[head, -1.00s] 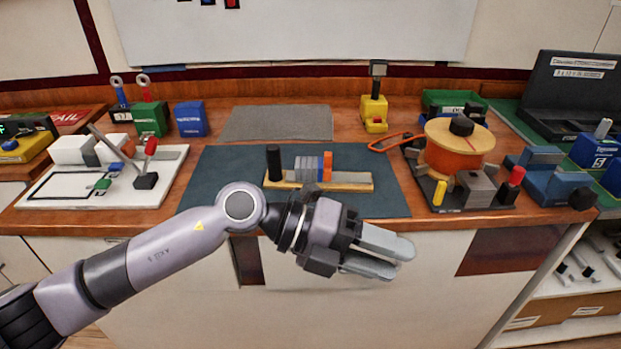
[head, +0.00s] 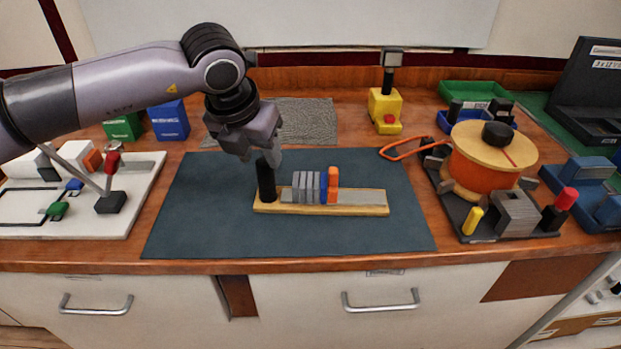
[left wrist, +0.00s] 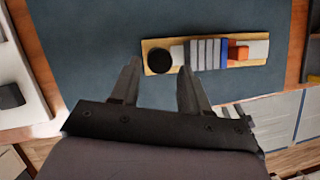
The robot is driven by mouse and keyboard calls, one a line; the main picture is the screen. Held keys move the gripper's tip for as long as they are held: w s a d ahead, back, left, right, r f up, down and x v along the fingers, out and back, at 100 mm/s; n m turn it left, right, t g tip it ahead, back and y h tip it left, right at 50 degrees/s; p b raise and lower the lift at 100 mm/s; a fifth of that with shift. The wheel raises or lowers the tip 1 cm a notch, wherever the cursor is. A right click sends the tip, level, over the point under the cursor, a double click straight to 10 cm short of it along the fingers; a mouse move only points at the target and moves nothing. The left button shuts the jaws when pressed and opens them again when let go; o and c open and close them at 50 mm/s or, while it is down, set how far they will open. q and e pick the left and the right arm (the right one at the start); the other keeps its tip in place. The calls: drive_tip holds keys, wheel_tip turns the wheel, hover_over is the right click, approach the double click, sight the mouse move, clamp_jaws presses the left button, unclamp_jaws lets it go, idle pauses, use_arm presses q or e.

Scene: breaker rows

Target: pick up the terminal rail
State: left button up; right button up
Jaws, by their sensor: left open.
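The terminal rail (head: 360,203) is a wooden base with a grey strip, lying on the dark blue-grey mat (head: 200,215). It carries a black upright post (head: 266,180) at its left end, several grey blocks (head: 308,187), a thin blue one and an orange one (head: 333,178). My left gripper (head: 262,160) points down, just behind and above the post in the head view. In the left wrist view the left gripper (left wrist: 158,80) is open and empty. The rail (left wrist: 257,52) lies beyond its fingertips there, with the post (left wrist: 159,61) nearest the gap between them. My right gripper is not in view.
A white board (head: 140,190) with a lever lies left of the mat. An orange-sided spool (head: 488,165) on a dark base stands to the right. A yellow device (head: 384,108) and a grey textured pad (head: 310,122) are behind. The mat's right and front areas are clear.

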sight(264, 161)
use_arm(q)
drive_tip(key=shift+w+d+f, duration=0.15)
drive_tip(key=shift+w+f, duration=0.1)
drive_tip(key=shift+f, duration=0.3)
drive_tip(key=p+x, duration=0.2)
drive_tip(key=x, duration=0.2)
drive_tip(key=shift+w+f, duration=0.2)
drive_tip(key=shift+f, duration=0.05)
drive_tip(key=shift+w+d+f, duration=0.1)
drive_tip(key=shift+w+f, duration=0.15)
drive_tip(key=shift+f, duration=0.25)
clamp_jaws()
drive_tip(key=shift+r, duration=0.15)
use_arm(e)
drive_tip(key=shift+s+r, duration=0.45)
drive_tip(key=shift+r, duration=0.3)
